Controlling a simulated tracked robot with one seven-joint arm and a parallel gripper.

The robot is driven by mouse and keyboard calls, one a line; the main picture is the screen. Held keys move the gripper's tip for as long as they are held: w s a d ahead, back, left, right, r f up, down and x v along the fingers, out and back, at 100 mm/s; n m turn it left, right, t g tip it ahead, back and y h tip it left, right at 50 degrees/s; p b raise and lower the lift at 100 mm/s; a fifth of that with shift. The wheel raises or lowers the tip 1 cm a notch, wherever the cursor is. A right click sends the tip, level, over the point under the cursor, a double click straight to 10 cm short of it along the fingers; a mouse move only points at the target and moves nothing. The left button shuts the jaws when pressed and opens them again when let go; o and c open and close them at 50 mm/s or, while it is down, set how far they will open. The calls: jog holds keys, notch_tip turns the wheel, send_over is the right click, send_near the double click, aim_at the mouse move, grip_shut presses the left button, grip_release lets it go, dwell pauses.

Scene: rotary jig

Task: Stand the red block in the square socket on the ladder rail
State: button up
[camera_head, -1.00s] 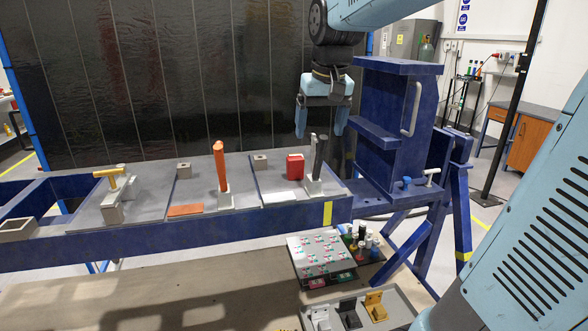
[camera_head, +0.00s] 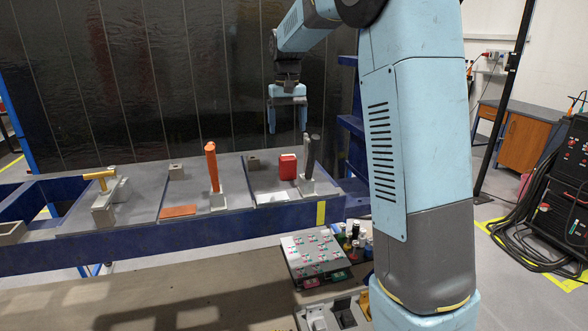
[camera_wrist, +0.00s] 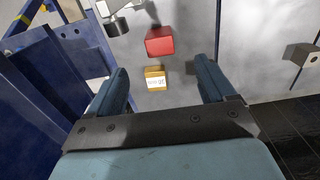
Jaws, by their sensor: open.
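The red block (camera_head: 288,166) stands on the grey right-hand panel of the bench, beside a dark upright bar in a grey holder. In the wrist view the red block (camera_wrist: 159,41) lies beyond my fingertips, with a yellow labelled block (camera_wrist: 156,78) nearer. My gripper (camera_head: 286,122) is open and empty, pointing down above and behind the red block. Its two fingers (camera_wrist: 163,80) are spread wide in the wrist view. A hollow square grey socket (camera_head: 10,231) sits on the blue ladder-like frame (camera_head: 45,251) at the far left.
An orange bar (camera_head: 212,167) stands upright mid-bench, and a yellow-handled grey fixture (camera_head: 104,202) is further left. The dark bar (camera_head: 307,156) rises close to the red block. Small grey blocks (camera_head: 254,161) line the back. A black panel wall (camera_head: 150,80) stands behind.

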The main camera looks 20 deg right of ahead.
aim_at(288, 158)
notch_tip(288, 158, down, 8)
jog(key=shift+r, duration=0.2)
jog(key=shift+w+d+f, duration=0.1)
jog(key=shift+w+f, duration=0.05)
jog(key=shift+f, duration=1.15)
jog(key=shift+w+f, duration=0.1)
jog(key=shift+f, duration=1.15)
jog(key=c, duration=1.2)
jog(key=shift+c, duration=0.6)
jog(key=shift+r, duration=0.15)
